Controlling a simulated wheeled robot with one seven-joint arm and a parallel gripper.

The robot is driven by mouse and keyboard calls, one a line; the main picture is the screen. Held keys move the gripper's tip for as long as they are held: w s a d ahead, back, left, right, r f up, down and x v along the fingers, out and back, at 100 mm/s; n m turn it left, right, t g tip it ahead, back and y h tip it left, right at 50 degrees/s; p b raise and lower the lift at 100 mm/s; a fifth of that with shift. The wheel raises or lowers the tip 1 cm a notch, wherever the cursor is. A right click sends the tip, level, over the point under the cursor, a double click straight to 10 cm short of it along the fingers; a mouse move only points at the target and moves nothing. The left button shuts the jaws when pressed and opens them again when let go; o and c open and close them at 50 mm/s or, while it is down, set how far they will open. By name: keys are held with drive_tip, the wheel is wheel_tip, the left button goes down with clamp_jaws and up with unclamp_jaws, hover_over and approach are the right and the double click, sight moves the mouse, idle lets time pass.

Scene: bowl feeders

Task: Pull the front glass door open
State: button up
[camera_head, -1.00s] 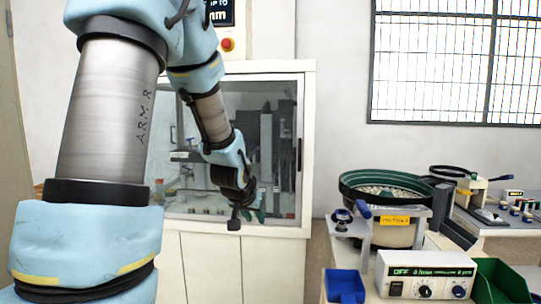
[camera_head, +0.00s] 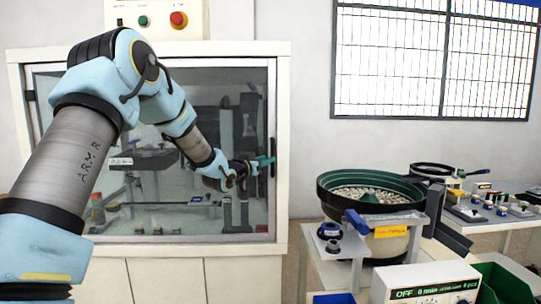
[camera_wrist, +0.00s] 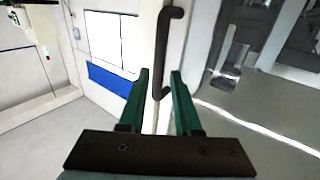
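The front glass door (camera_head: 165,205) of the white cabinet (camera_head: 283,150) appears closed in the head view. Its black vertical handle (camera_head: 272,145) is at the right edge of the door. In the wrist view the handle (camera_wrist: 162,50) stands upright on the white door frame, ahead of my gripper (camera_wrist: 160,75). The two green fingers are apart, with a gap between them, and the handle's lower end lies in line with this gap. I cannot tell whether it is between the fingertips. In the head view my gripper (camera_head: 264,161) is close to the handle.
A green bowl feeder (camera_head: 372,190) full of small parts stands on a bench right of the cabinet. A control box (camera_head: 430,285) and a green bin (camera_head: 505,282) are in front of it. A red button (camera_head: 178,19) is above the cabinet.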

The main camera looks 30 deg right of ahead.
sight(273, 172)
drive_tip(key=shift+p+x, duration=0.65)
drive_tip(key=shift+x, duration=2)
clamp_jaws()
